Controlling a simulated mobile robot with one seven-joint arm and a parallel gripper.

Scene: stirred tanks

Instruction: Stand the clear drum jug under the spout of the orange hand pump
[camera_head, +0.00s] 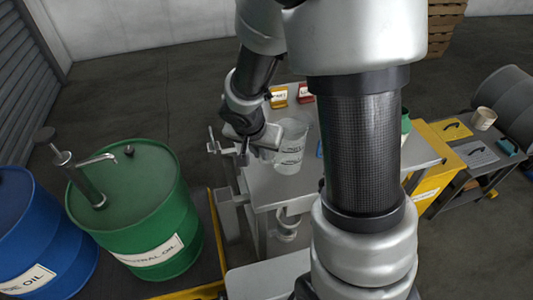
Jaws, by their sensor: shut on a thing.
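The clear jug (291,148) has dark markings on its side and appears upright at the left part of the grey workbench (268,190). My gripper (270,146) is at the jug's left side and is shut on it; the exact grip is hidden. I cannot tell whether the jug touches the bench. A hand pump (88,186) stands on the green drum (150,225) at the left, its spout (100,158) reaching right over the drum top. It looks grey; no orange pump shows. The jug is well to the right of this spout.
A blue drum (40,245) stands left of the green one. A grey vise-like fixture (232,195) is at the bench's left edge. Yellow (278,97) and red (306,92) bins sit at the bench back. A dark cart with tools is at right. My arm hides the middle.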

